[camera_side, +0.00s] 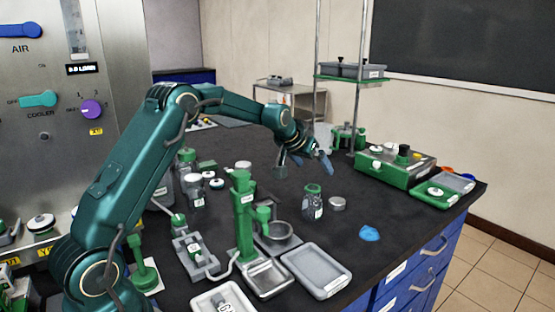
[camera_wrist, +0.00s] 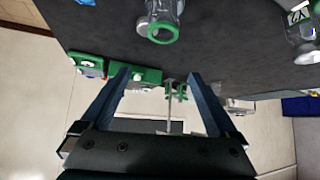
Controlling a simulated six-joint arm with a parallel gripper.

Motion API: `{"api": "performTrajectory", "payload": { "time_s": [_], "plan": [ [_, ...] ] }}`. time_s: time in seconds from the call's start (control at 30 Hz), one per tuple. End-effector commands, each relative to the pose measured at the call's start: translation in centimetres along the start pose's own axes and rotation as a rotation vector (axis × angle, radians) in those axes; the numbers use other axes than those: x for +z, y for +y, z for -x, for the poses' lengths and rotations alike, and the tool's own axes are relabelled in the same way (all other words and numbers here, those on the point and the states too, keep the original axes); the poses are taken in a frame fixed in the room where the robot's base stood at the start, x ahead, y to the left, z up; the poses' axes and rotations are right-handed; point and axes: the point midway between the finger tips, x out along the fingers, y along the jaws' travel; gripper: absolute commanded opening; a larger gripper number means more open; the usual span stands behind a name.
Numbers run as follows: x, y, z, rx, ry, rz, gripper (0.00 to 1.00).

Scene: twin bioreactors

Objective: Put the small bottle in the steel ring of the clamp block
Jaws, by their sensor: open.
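A small clear glass bottle (camera_side: 313,205) with a green neck ring and a pale label stands upright on the dark bench, right of the clamp block. A green-rimmed bottle, seemingly the same one, shows at the top of the wrist view (camera_wrist: 162,28). The clamp block (camera_side: 244,215) has a green upright, and the steel ring (camera_side: 277,234) sits low at its right side; the ring looks empty. My gripper (camera_side: 322,162) is open and empty, above and behind the bottle. Its two blue fingers stand apart in the wrist view (camera_wrist: 158,74).
Grey trays (camera_side: 316,270) lie in front of the clamp block. A round metal lid (camera_side: 337,203) and a blue lump (camera_side: 369,233) lie right of the bottle. A green instrument box (camera_side: 395,165) stands at the back right. Another glass bottle (camera_wrist: 302,32) shows in the wrist view.

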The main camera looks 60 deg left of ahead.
Motion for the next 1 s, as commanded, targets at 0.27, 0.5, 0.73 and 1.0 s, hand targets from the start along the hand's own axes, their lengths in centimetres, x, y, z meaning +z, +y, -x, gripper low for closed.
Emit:
{"api": "performTrajectory", "payload": {
  "time_s": [0.27,0.5,0.73,1.0],
  "plan": [
    [5.0,0.1,-4.8,0.004,-0.009,0.0,0.95],
    [5.5,0.0,-6.2,0.001,-0.002,-0.001,0.95],
    [5.5,0.0,-8.5,0.001,-0.002,-0.001,0.95],
    [5.5,0.0,-10.2,0.001,-0.003,0.0,0.95]
  ]
}}
